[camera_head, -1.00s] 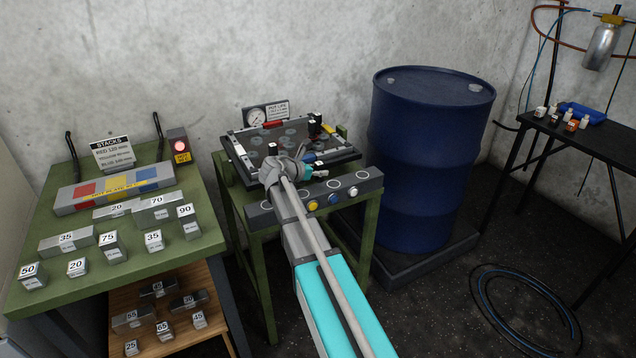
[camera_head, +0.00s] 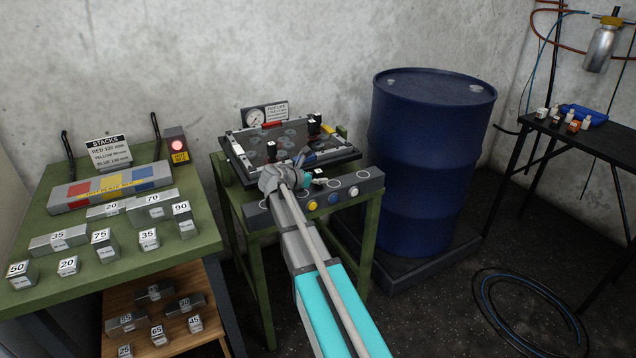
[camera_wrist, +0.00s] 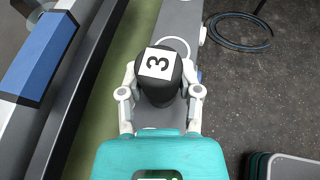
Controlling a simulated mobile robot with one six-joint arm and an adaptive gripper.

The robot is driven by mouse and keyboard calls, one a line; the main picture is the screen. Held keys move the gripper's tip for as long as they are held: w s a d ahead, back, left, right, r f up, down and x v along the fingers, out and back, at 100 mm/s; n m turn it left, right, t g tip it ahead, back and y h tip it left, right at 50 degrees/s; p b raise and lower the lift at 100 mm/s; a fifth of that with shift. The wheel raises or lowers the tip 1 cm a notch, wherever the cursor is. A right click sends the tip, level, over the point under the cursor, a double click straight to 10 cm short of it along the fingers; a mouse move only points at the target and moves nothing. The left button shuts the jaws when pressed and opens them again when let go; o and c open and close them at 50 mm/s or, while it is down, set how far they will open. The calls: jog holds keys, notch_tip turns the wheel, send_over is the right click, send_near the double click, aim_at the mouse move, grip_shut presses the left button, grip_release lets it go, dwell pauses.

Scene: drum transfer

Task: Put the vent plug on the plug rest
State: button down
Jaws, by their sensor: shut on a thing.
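A black round plug (camera_wrist: 160,85) with a white top marked 3 sits between the fingers of my gripper (camera_wrist: 160,92); it appears to be the vent plug. In the head view its white top (camera_head: 319,172) shows just beside my gripper (camera_head: 312,178). My gripper is shut on it, above the grey bar with white rings (camera_head: 348,182), apparently the plug rest. The bar also runs under the plug in the wrist view (camera_wrist: 178,20), with one ring partly hidden behind the plug. Whether the plug touches the bar cannot be told.
Coloured buttons (camera_head: 334,198) line the bar's front. A blue drum (camera_head: 425,160) stands right; a green table (camera_head: 120,270) with numbered blocks stands left.

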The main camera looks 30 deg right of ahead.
dwell(0.3)
jog(key=shift+f, duration=0.15)
jog(key=shift+c, duration=1.5)
grip_release()
jog(key=shift+r, duration=0.2)
jog(key=shift+a+r, duration=0.1)
jog(key=shift+a, duration=0.1)
jog(key=p+v, duration=0.4)
jog(key=v, duration=0.7)
jog(key=shift+s+a+r+p, duration=0.15)
jog(key=shift+a+p, duration=0.1)
jog(key=shift+p, duration=0.05)
jog(key=shift+s, duration=0.1)
